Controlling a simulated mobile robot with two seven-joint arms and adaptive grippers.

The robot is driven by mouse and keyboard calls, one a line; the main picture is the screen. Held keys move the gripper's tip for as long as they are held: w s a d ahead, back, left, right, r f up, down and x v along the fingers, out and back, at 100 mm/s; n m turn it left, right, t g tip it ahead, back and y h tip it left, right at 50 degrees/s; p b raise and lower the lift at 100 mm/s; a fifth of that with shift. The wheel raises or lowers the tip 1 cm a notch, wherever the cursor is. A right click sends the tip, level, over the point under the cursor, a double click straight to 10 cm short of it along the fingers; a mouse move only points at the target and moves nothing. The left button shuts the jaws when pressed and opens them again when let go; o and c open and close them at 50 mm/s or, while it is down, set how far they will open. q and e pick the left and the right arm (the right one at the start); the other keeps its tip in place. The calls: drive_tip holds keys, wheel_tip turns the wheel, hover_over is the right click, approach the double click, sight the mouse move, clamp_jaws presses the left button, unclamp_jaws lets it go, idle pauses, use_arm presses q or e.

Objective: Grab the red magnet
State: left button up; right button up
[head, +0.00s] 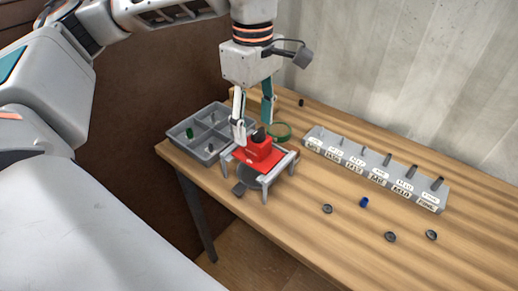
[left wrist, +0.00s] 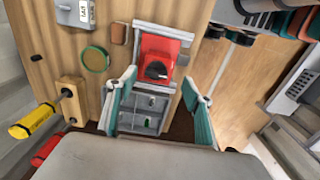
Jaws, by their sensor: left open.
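The red magnet (head: 262,155) is a red block with a black knob on top. It sits on a grey four-legged stand (head: 289,160) near the table's left front edge. In the left wrist view the red magnet (left wrist: 152,48) shows between and beyond the fingers, with its black knob facing the camera. My left gripper (head: 254,118) points down just above the magnet, with its fingers apart and nothing between them. It also shows in the left wrist view (left wrist: 160,82). I cannot tell whether a finger touches the magnet. My right gripper is not in view.
A grey divided tray (head: 203,118) holding small pieces stands left of the stand. A labelled rack with pegs (head: 375,168) stands at the right. Dark rings (head: 327,209) and a blue piece (head: 364,202) lie in front. A yellow-handled tool (left wrist: 33,120) is left in the wrist view.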

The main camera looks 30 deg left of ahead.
sight(258, 130)
use_arm(q)
drive_tip(key=shift+w+d+f, duration=0.15)
drive_tip(key=shift+f, duration=1.05)
drive_tip(key=shift+w+d+f, duration=0.1)
drive_tip(key=shift+w+f, duration=0.05)
drive_tip(key=shift+f, duration=1)
clamp_jaws()
drive_tip(key=shift+r, duration=0.15)
